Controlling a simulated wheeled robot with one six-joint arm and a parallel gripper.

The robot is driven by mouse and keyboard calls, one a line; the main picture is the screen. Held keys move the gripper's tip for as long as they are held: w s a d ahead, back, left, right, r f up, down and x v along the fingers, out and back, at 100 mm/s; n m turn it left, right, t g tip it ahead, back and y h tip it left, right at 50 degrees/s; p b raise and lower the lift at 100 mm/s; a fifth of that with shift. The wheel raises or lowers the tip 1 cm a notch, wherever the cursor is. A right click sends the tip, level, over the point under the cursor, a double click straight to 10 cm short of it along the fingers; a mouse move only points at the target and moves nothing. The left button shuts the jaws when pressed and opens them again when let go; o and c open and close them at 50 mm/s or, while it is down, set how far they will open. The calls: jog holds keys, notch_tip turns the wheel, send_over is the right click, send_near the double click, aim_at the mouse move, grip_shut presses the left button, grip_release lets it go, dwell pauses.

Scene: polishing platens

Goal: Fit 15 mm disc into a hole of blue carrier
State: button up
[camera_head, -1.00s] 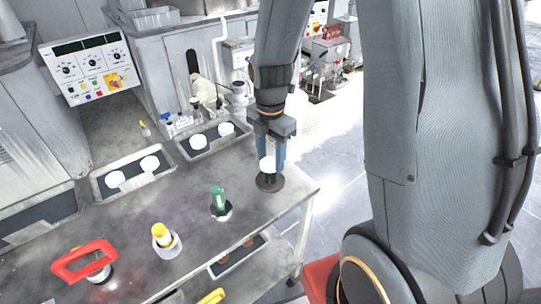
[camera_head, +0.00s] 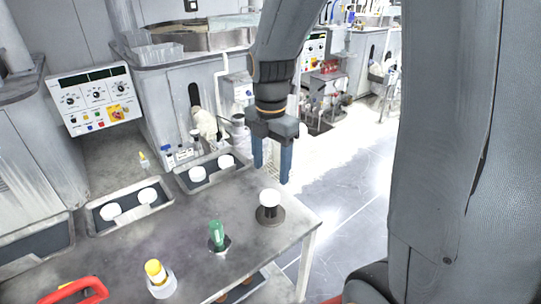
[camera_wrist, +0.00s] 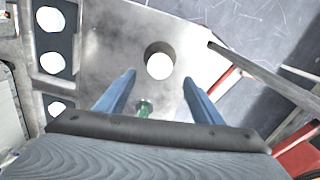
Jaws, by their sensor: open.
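My gripper (camera_head: 272,174), with two blue fingers, is open and empty above the far right of the grey table. Below it, a white round piece (camera_head: 270,198) sits on a dark round stand (camera_head: 270,215). In the wrist view the white piece (camera_wrist: 160,66) shows beyond and between the open fingers, apart from them. White round pieces (camera_head: 198,174) lie in the right tray (camera_head: 183,184), and others (camera_head: 111,212) in the left tray (camera_head: 96,229). I cannot tell which, if any, is the 15 mm disc. I cannot make out a blue carrier.
A control panel (camera_head: 92,97) rises behind. Clear floor lies right of the table edge.

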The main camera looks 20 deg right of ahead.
jog(key=s+f+m, duration=0.2)
jog(key=s+m, duration=0.2)
jog(key=m, duration=0.7)
jog(key=s+f+m+t, duration=0.1)
jog(key=s+m, duration=0.4)
jog(key=m, duration=0.7)
jog(key=shift+s+f, duration=0.25)
jog(key=shift+f, duration=0.35)
jog(key=shift+a, duration=0.1)
